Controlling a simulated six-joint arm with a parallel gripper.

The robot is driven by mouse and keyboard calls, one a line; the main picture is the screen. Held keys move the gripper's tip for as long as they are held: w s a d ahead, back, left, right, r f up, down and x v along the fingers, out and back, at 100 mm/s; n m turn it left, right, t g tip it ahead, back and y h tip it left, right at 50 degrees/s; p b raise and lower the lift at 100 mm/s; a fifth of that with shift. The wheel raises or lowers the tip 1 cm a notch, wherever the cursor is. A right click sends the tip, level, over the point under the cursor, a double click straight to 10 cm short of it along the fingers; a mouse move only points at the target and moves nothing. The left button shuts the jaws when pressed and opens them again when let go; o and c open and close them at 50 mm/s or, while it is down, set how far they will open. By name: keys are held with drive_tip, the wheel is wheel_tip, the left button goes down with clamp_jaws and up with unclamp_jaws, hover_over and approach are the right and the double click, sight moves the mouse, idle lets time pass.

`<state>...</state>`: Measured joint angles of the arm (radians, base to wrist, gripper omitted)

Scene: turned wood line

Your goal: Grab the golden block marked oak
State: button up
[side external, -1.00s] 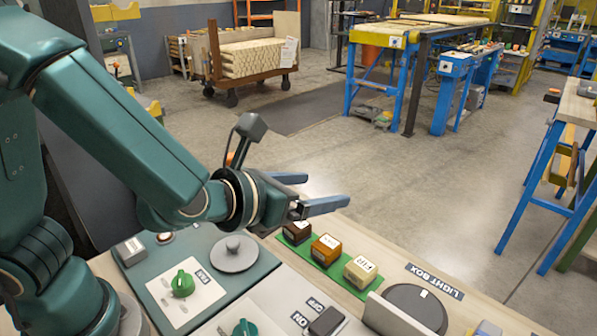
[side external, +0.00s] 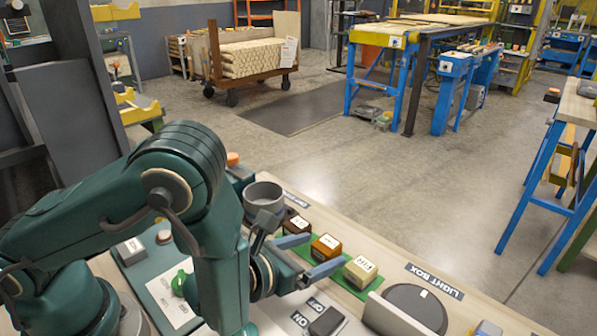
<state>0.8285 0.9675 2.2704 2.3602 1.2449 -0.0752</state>
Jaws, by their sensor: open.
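The golden-brown block (side external: 326,247) sits in the middle of a row of three on a green strip (side external: 304,254); its top label is too small to read surely. A dark brown block (side external: 297,223) is to its upper left, and a pale block marked FIR (side external: 361,270) to its lower right. My gripper (side external: 327,252) is open and empty. Its two blue-grey fingers point right, with their tips on either side of the golden-brown block in the picture. I cannot tell whether they are at its height or touch it.
A grey round cup (side external: 263,196) stands behind my wrist. A light box sign (side external: 434,280), a dark round disc (side external: 414,307) and an upright pale plate (side external: 390,315) are to the right. An on/off switch (side external: 327,320) lies in front of the blocks.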

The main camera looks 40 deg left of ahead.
sight(319, 250)
drive_tip(key=shift+x, duration=2)
clamp_jaws()
